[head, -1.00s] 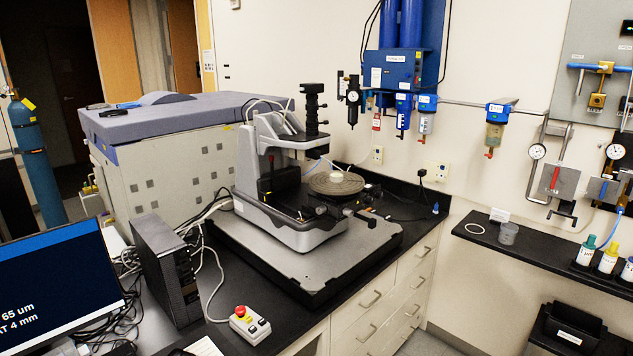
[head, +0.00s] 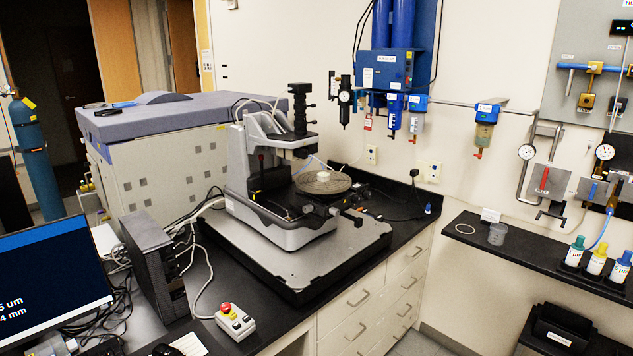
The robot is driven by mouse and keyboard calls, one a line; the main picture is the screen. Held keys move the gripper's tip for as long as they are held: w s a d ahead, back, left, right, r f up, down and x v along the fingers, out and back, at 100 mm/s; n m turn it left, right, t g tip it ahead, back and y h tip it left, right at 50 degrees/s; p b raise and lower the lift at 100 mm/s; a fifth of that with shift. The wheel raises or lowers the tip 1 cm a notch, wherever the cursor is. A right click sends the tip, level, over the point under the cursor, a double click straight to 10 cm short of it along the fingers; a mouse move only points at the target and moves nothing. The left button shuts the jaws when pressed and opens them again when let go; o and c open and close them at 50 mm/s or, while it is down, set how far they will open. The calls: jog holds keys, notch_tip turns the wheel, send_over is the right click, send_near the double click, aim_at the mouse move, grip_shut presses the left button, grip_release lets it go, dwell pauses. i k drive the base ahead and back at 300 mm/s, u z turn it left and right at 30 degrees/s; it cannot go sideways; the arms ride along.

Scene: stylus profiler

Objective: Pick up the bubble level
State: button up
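A small pale round piece (head: 323,176) sits on the middle of the profiler's round stage (head: 338,186) in the head view. It may be the bubble level, but it is too small to tell. The stage belongs to the grey stylus profiler (head: 292,237), whose measuring column (head: 300,110) stands just left of and behind the stage. My gripper is not in view, so its state does not show.
The profiler stands on a grey plate (head: 290,268) on the black bench. A control box with a red button (head: 234,321), a dark computer case (head: 155,265) and a monitor (head: 50,285) crowd the front left. A right shelf (head: 530,254) holds several bottles.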

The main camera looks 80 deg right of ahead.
aim_at(322, 177)
jog(key=u, duration=0.1)
jog(key=k, duration=1.85)
jog(key=z, duration=4.5)
jog(key=i, duration=0.1)
jog(key=u, duration=2.6)
jog(key=i, duration=0.35)
jog(key=z, duration=0.05)
